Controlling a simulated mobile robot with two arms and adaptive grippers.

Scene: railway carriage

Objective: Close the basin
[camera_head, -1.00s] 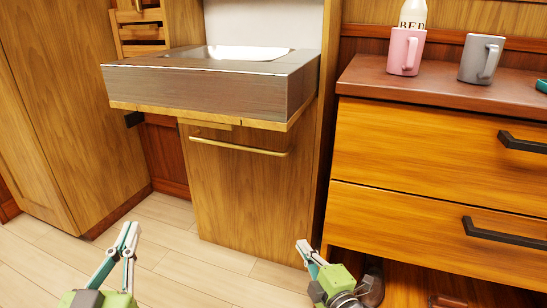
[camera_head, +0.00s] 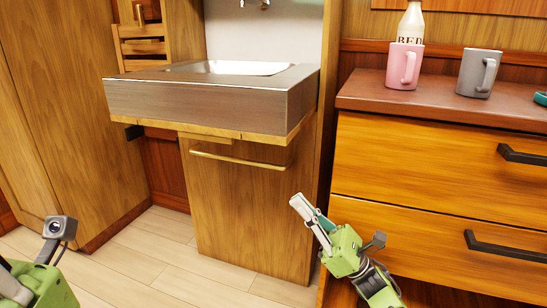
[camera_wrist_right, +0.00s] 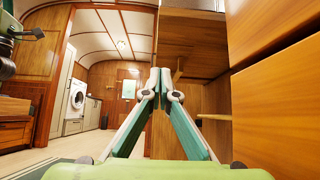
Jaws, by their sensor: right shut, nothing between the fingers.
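The basin (camera_head: 200,104) is a grey-brown box with a pale bowl on top and a wooden edge below. It juts out level from its wall niche, above a wooden cabinet front with a bar handle (camera_head: 238,160). My right gripper (camera_head: 295,202) is shut and empty. In the head view it appears below and right of the basin, apart from it. Its fingertips meet in the right wrist view (camera_wrist_right: 160,76). My left arm's green wrist part (camera_head: 42,285) shows at the bottom left; its fingers cannot be made out.
A drawer unit (camera_head: 425,165) with black handles stands close to my right arm. On its top are a pink mug (camera_head: 402,66), a grey mug (camera_head: 476,75) and a bottle (camera_head: 411,22). A tall wooden cabinet (camera_head: 70,100) is at left. Floor before the basin is clear.

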